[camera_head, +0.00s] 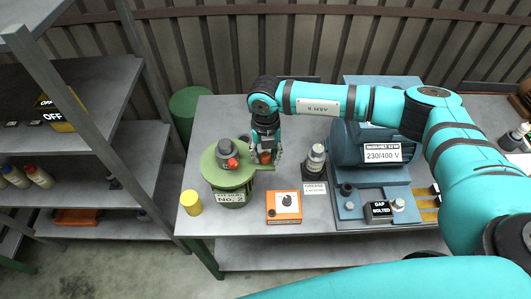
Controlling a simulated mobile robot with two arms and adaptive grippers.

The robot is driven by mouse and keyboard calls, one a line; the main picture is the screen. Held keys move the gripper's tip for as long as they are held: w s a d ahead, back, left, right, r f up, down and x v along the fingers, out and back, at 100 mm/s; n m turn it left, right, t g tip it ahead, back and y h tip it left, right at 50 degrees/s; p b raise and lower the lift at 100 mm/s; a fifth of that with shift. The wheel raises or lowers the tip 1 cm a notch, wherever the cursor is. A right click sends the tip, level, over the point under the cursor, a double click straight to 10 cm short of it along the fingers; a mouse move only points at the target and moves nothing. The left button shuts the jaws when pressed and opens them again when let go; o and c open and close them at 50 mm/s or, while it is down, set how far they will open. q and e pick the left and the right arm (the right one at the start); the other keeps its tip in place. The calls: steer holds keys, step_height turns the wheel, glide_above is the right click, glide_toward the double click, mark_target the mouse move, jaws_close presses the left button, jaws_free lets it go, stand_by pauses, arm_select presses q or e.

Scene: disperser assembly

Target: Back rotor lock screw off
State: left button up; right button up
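A green round machine (229,178) with a label ending in "No. 2" stands at the left of the table. A dark grey cap (225,150) and a red knob (232,163) sit on its top plate. My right gripper (265,158) points down at the right edge of this plate. A small orange-brown piece (264,156) shows between its fingers; I cannot tell whether they touch it. I cannot tell which part is the rotor lock screw. My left gripper is not in view.
An orange box with a black knob (284,206), a yellow cylinder (191,202) and a grey-topped bottle (316,161) stand on the table (240,230). A blue motor (350,145) stands to the right, with a "GAP BOLTED" block (380,210) in front. Shelves (75,185) stand at left.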

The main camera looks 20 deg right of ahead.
jaws_close()
steer(key=shift+f+n+b, duration=0.15)
steer(key=shift+n+b, duration=0.35)
steer(key=shift+b, duration=0.45)
steer(key=n+b, duration=0.7)
steer(key=b, duration=0.4)
steer(key=shift+w+f+n, duration=0.1)
steer(key=shift+f+n, duration=0.05)
steer(key=shift+n, duration=0.15)
steer(key=n+b, duration=0.7)
steer(key=b, duration=0.1)
steer(key=n+b, duration=0.2)
steer(key=shift+r+n, duration=0.2)
steer(key=shift+n, duration=0.2)
steer(key=shift+r+n+b, duration=0.2)
steer(key=shift+n+b, duration=1)
steer(key=shift+n, duration=0.5)
steer(key=shift+o, duration=2.4)
jaws_free()
